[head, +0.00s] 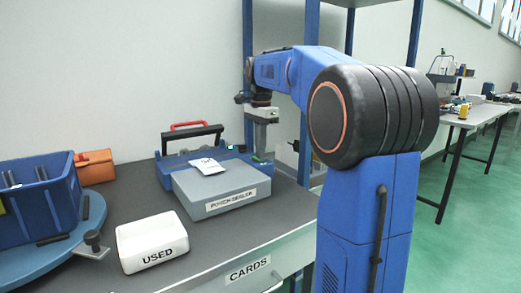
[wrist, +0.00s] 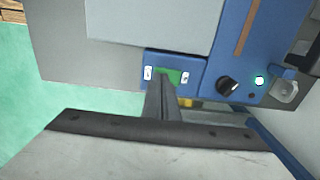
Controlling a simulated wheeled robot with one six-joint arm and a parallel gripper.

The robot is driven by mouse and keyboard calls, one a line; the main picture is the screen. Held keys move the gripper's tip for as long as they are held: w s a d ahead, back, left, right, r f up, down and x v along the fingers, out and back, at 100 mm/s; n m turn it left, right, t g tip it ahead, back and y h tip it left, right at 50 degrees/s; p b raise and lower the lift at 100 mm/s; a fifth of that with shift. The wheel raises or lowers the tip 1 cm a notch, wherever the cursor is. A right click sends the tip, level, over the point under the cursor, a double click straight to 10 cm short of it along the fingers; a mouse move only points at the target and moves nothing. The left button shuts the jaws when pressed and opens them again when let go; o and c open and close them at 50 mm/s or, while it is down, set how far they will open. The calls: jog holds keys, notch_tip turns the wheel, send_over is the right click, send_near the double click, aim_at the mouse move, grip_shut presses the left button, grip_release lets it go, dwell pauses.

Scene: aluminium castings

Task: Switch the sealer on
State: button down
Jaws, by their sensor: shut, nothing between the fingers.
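The blue and grey pouch sealer (head: 222,186) stands on the dark bench top, its black and red handles at the back and a white pouch (head: 207,166) on its grey front block. In the wrist view, a green rocker switch (wrist: 174,76) sits on a blue part of the sealer between two small white marked labels. My gripper (head: 262,156) points down at the sealer's right side. In the wrist view its shut fingers (wrist: 157,82) reach the switch and hide part of it. I cannot tell whether they touch it or which way it is tipped.
A black knob (wrist: 228,86) and a round pale light (wrist: 259,81) are beside the switch on the sealer. A white USED tray (head: 152,241), a blue bin (head: 40,205) and an orange box (head: 95,166) are to the left. A blue upright (head: 305,130) rises just right of my gripper.

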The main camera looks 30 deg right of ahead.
jog(key=shift+s+f, duration=0.1)
jog(key=shift+s, duration=0.05)
jog(key=shift+w+r, duration=0.25)
jog(key=shift+w, duration=0.6)
notch_tip(320, 180, up, 14)
jog(key=s, duration=0.2)
dwell(0.5)
jog(key=shift+s+f, duration=0.1)
jog(key=shift+s, duration=0.1)
dwell(0.3)
